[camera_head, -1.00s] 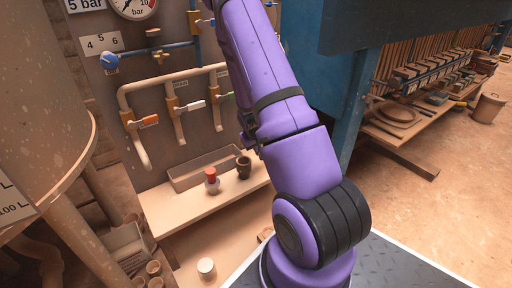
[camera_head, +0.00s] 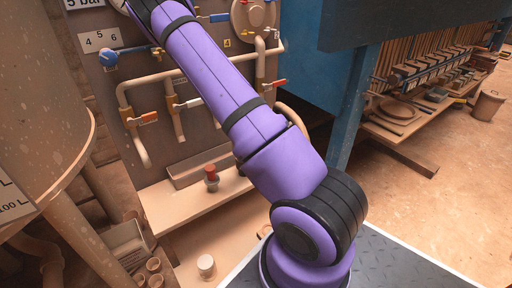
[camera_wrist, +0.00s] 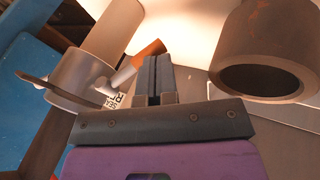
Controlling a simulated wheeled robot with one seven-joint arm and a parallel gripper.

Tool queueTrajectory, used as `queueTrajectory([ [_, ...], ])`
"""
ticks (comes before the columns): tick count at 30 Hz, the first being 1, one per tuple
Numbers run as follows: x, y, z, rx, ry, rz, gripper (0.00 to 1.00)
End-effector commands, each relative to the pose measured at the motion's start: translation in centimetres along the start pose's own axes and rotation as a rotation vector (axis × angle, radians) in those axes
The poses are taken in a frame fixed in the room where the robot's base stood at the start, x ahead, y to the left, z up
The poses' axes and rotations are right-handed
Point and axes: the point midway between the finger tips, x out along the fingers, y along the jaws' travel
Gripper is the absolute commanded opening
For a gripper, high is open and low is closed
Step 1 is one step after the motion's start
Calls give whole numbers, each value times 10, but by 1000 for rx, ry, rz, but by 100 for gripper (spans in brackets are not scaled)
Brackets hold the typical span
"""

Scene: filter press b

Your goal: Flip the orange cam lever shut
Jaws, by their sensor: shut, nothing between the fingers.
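The orange cam lever (camera_wrist: 149,48) shows in the wrist view, just left of and behind my fingertips, partly hidden by them. Its paler shank (camera_wrist: 122,76) runs down left to a light grey cylindrical fitting (camera_wrist: 78,76). My gripper (camera_wrist: 158,65) is shut and empty, its dark fingers close beside the orange end; I cannot tell whether they touch it. In the head view my gripper is out of frame past the top edge, and I cannot pick out the cam lever there.
A brown hollow cylinder (camera_wrist: 268,50) is right of my fingers. A thin brown handle (camera_wrist: 52,88) sticks out left of the fitting. In the head view, pipes with an orange-handled valve (camera_head: 148,118) and a red-handled valve (camera_head: 278,85) line the panel above a shelf (camera_head: 170,208).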

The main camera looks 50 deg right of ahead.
Motion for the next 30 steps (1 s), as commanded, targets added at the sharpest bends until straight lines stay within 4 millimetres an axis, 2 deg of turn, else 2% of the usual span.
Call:
queueTrajectory([
  [12, 8, 0, 2, 2, 1, -1, 0],
  [30, 8, 0, 2, 1, 0, -1, 0],
])
